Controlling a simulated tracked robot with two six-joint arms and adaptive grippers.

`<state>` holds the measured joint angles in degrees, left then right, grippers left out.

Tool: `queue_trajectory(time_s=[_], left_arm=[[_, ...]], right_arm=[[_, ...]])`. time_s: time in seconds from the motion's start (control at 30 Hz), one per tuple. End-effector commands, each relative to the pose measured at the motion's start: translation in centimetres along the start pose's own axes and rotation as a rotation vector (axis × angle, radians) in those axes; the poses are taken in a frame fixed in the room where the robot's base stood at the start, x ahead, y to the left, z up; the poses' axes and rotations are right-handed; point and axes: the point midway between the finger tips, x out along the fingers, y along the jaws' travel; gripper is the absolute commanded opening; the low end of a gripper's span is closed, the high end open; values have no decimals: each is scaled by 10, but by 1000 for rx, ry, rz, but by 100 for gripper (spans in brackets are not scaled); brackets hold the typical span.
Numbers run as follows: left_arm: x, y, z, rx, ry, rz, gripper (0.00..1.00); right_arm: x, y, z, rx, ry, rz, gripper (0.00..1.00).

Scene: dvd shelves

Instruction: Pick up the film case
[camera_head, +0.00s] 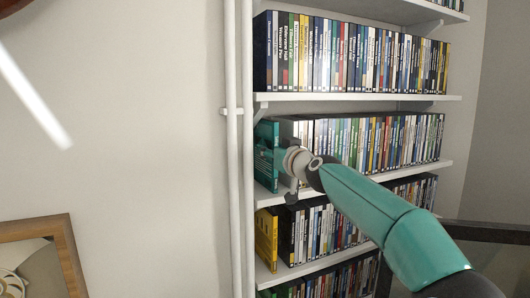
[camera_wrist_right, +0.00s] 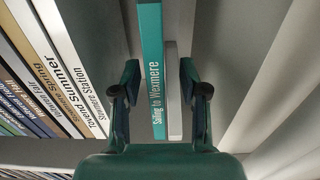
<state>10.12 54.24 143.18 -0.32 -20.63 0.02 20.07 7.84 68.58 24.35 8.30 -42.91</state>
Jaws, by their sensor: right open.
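A teal film case (camera_head: 266,155) stands upright at the left end of a middle shelf (camera_head: 268,199). In the right wrist view its spine (camera_wrist_right: 152,70) reads "Sailing to Wexmere". My right gripper (camera_head: 287,175) is at this shelf in front of the case, and its arm hides part of the row. In the right wrist view my right gripper (camera_wrist_right: 160,88) is open, with the teal spine between its two fingers and a visible gap on each side. I cannot tell how deep the fingers reach. My left gripper is not in view.
A light grey slab (camera_wrist_right: 174,95) stands right beside the teal case. Other film cases (camera_wrist_right: 50,70) stand to the left in the wrist view. A full shelf (camera_head: 350,97) is above and another row (camera_head: 310,232) below. White vertical pipes (camera_head: 240,150) run left of the shelves.

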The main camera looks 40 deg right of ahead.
Motion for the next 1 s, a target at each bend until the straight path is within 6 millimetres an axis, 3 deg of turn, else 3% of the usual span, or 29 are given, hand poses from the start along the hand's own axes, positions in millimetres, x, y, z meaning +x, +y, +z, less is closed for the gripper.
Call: queue_trajectory(time_s=[0.3, 0.57, 0.6, 0.87, 1.0], left_arm=[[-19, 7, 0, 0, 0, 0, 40], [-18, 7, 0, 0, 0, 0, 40], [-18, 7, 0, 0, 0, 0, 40], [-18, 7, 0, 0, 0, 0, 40], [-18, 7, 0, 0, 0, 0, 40]], right_arm=[[41, 3, 0, 0, -1, 0, 44], [44, 4, 2, -1, 0, 1, 44], [44, 4, 2, -1, 0, 1, 42], [44, 4, 2, -1, 0, 1, 0], [44, 4, 2, -1, 0, 1, 0]])
